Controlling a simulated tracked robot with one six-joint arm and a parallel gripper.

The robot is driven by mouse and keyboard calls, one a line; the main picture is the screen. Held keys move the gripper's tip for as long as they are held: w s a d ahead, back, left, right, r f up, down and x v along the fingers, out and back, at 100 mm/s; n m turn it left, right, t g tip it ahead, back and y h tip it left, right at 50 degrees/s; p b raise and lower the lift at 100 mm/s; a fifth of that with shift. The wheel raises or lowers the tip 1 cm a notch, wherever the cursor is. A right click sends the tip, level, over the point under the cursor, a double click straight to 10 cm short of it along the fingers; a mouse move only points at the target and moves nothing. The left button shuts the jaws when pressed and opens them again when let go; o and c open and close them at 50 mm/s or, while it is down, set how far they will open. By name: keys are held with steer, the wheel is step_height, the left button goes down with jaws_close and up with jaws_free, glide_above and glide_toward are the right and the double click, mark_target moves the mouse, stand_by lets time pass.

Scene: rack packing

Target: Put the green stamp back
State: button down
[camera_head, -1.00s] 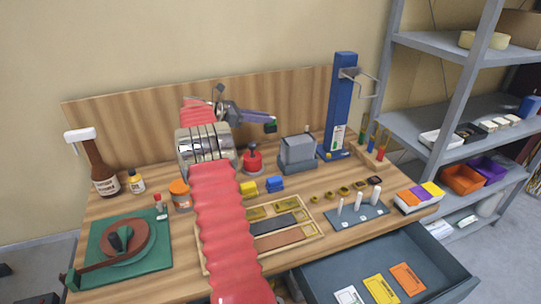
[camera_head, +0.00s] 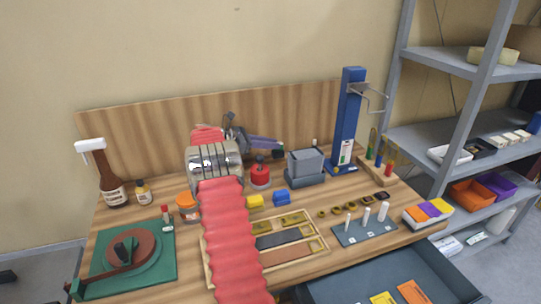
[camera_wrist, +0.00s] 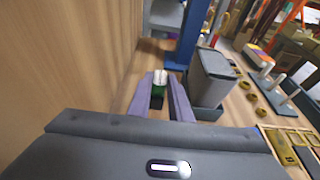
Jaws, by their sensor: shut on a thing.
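My gripper (camera_head: 276,152) has purple fingers and is shut on the green stamp (camera_head: 279,154), in front of the wooden back board, left of the blue post. In the wrist view the stamp (camera_wrist: 158,92) shows between the fingertips (camera_wrist: 160,80), with a pale top and a dark green body. Its lower end is hard to make out. A small wooden rack (camera_head: 391,178) right of the blue post holds small coloured pieces, including a blue and a red one. It is too small to tell its empty places.
The grey bin (camera_head: 305,163) stands close by the gripper, with the blue post (camera_head: 349,120) behind and right. A red round-based object (camera_head: 260,174) stands in front left. A grey plate with white pegs (camera_head: 350,238) lies nearer. An open drawer (camera_head: 450,275) juts out at front right.

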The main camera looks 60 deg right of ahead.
steer(key=shift+f, duration=2.4)
steer(key=shift+f, duration=0.1)
steer(key=c, duration=1.6)
jaws_free()
steer(key=shift+w+a+r, duration=0.3)
steer(key=shift+w+a, duration=0.05)
steer(key=v, duration=1.1)
